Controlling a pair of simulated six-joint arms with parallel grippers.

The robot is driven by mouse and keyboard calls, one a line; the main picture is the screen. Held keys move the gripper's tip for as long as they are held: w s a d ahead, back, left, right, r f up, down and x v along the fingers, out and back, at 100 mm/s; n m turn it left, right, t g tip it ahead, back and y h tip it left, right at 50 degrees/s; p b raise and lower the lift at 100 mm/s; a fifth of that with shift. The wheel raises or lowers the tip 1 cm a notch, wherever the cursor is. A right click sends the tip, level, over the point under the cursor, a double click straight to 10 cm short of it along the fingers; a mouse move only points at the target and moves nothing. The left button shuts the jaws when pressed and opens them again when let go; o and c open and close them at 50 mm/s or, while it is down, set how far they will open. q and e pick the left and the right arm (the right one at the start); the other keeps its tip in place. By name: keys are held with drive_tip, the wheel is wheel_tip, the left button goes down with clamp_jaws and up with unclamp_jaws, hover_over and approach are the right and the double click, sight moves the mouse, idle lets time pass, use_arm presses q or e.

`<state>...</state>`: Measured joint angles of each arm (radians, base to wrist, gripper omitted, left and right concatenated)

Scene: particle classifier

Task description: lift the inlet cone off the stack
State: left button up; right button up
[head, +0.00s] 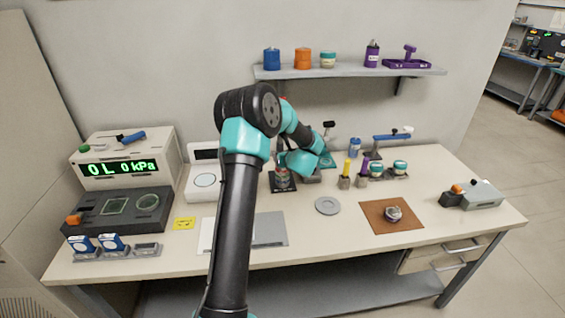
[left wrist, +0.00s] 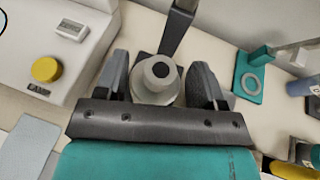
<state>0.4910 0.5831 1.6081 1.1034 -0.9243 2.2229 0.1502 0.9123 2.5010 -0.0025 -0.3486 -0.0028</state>
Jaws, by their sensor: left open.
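The inlet cone (left wrist: 157,88), a grey metal piece with a round dark opening on top, stands upright in the left wrist view. My left gripper (left wrist: 158,68) is open, with one dark finger on each side of the cone. A gap shows at the right finger; whether the left one touches is hard to tell. In the head view the stack (head: 282,181) stands on a dark base left of my wrist, and my arm partly hides its top. The stack's lower parts are hidden in the wrist view. My right gripper is in neither view.
A dark post (left wrist: 177,28) rises just behind the cone. A white device with a yellow knob (left wrist: 45,69) is to the left, a teal holder (left wrist: 250,82) to the right. A grey ring (head: 327,206) and a brown mat (head: 375,222) lie on the bench.

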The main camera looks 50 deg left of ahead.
use_arm(q)
drive_tip(key=shift+x, duration=1.4)
drive_tip(key=shift+c, duration=0.4)
drive_tip(key=shift+d+f, duration=0.1)
drive_tip(key=c, duration=1)
